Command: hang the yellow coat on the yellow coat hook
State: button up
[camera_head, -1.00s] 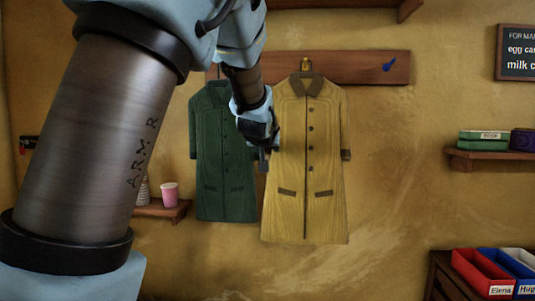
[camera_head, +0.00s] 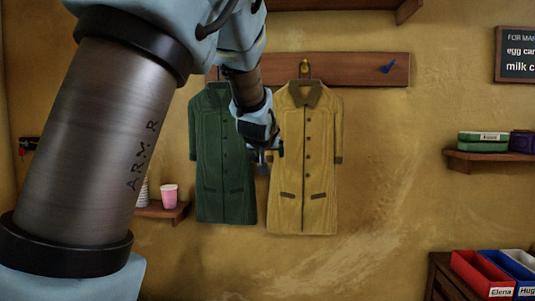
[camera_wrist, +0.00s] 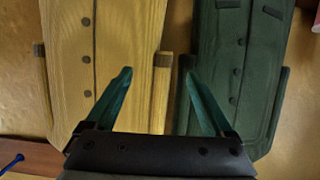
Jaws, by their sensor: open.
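The yellow coat (camera_head: 303,160) hangs upright against the wall, its collar just below the yellow coat hook (camera_head: 304,67). The head view shows the coat's hanger top at the hook, but the exact contact is too small to tell. In the wrist view the yellow coat (camera_wrist: 105,60) is upside down on the left. My gripper (camera_head: 265,160) is beside the coat's left edge in the head view, between it and the green coat (camera_head: 222,165).
The wooden hook rail (camera_head: 350,68) also carries a free blue hook (camera_head: 388,68) at right. The green coat is close on my gripper's left. A shelf with a pink cup (camera_head: 169,191) is lower left. A right shelf (camera_head: 490,160) holds boxes. The wall between is clear.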

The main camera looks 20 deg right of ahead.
jog(key=shift+s, duration=0.15)
jog(key=p+v, duration=0.7)
jog(key=v, duration=0.4)
jog(key=s+a+f+n+g+y, duration=0.15)
jog(key=a+f+g+y, duration=0.3)
jog(key=a+f, duration=1.05)
jog(key=s+a+f+n+g, duration=0.1)
jog(key=s+a+f+g, duration=0.2)
jog(key=s+a, duration=0.3)
jog(key=s+a+f+n+g, duration=0.1)
jog(key=s+a+f+g, duration=0.2)
jog(key=s+a, duration=0.3)
jog(key=shift+s+a+f+y, duration=0.35)
jog(key=shift+a+y, duration=0.1)
jog(key=shift+a, duration=0.3)
